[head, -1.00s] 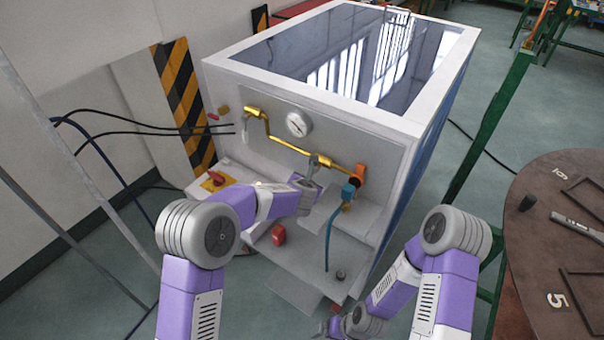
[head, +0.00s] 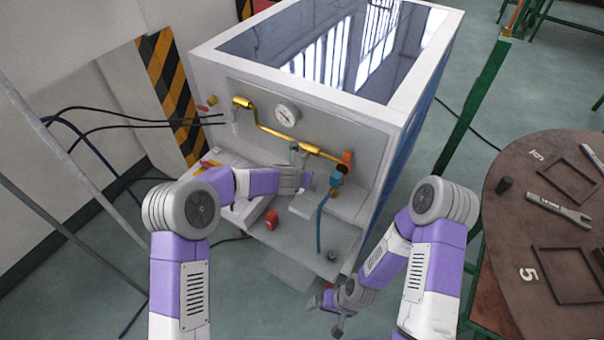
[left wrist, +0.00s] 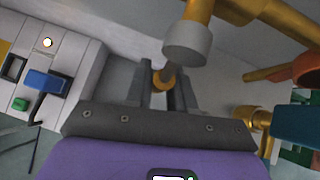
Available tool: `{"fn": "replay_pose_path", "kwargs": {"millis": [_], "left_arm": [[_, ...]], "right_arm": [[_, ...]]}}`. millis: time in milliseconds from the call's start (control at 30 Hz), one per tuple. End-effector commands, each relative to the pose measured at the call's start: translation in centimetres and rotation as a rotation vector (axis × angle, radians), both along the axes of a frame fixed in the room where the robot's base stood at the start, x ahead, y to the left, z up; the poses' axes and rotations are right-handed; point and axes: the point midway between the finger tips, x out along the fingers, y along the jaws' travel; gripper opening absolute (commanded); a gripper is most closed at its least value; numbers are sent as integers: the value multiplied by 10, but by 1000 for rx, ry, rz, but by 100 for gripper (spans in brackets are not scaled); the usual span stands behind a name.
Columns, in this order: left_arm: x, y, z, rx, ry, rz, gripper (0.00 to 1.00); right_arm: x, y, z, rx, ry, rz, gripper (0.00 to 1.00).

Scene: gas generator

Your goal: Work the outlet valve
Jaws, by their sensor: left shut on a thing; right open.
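The generator (head: 372,112) stands ahead with a brass pipe (head: 268,130) and a round gauge (head: 287,115) on its front panel. At the pipe's right end are an orange fitting (head: 347,158) and a blue fitting with a hose (head: 339,175). My left gripper (head: 303,168) is at the panel below the pipe, its fingers partly hidden in the head view. In the left wrist view its fingers (left wrist: 163,90) are shut on a small brass-coloured part (left wrist: 164,77), below a grey cylinder (left wrist: 187,42). I cannot tell whether this part belongs to the outlet valve. My right gripper (head: 328,310) is open and empty, low before the generator.
A round brown table (head: 520,200) with a wrench-like tool (head: 558,211) stands at right. A green post (head: 478,108) rises between them.

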Motion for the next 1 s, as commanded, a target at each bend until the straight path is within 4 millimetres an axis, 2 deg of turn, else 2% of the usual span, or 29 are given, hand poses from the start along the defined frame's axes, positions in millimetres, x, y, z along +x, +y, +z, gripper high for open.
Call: {"fn": "replay_pose_path", "kwargs": {"millis": [167, 200, 300, 767, 1000], "left_arm": [[-1, -2, 0, -3, 1, -3, 0], [-1, -2, 0, -3, 1, -3, 29], [-1, -2, 0, -2, 2, -3, 43], [-2, -3, -2, 7, -4, -8, 43], [4, 4, -5, 120, -89, -8, 43]], "right_arm": [[0, 0, 0, 0, 0, 0, 100], [0, 0, 0, 0, 0, 0, 100], [0, 0, 0, 0, 0, 0, 100], [0, 0, -3, 0, 0, 0, 100], [0, 0, -28, 0, 0, 0, 100]]}}
